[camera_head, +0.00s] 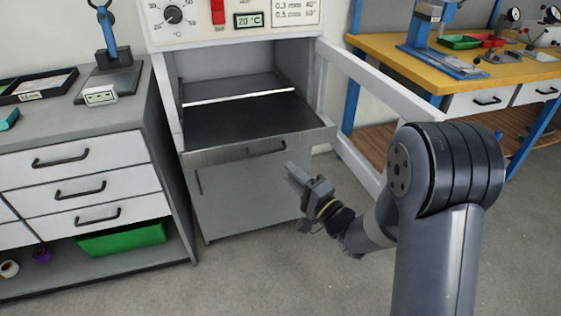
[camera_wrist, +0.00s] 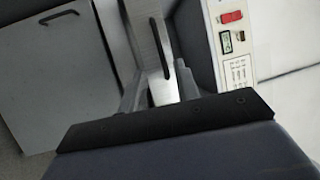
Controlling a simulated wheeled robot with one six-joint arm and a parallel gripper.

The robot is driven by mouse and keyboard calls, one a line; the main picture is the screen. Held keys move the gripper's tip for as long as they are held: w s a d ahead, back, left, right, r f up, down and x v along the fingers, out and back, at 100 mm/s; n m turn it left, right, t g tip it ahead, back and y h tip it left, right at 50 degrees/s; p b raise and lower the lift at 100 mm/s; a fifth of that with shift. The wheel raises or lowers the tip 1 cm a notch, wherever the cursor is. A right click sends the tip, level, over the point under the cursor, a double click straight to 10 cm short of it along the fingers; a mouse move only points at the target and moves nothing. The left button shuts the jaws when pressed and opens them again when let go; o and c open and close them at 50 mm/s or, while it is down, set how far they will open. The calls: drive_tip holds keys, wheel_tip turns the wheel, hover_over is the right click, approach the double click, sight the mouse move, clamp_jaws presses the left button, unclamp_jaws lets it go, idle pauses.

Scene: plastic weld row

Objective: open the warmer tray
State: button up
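The warmer (camera_head: 205,22) is a white cabinet with a dial, a red switch and a "20 °C" display. Its compartment is open at the front. The warmer tray (camera_head: 225,125) is dark, with a grey front panel and a dark bar handle (camera_head: 266,147); its front stands out past the cabinet opening. My gripper (camera_head: 291,173) is just below and right of the handle, apart from it in the head view. In the wrist view the fingers are spread and empty, with the handle (camera_wrist: 160,45) lined up ahead between them.
The warmer's white door frame (camera_head: 375,80) is swung open at the right, close to my arm. A grey lower door (camera_head: 245,195) is shut below the tray. A drawer cabinet (camera_head: 85,165) stands left, a yellow workbench (camera_head: 400,60) right. The floor in front is clear.

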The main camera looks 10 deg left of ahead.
drive_tip(key=shift+v, duration=1.7)
drive_tip(key=shift+a, duration=0.1)
drive_tip(key=b+x, duration=0.1)
drive_tip(key=x, duration=1)
drive_tip(key=shift+w, duration=0.25)
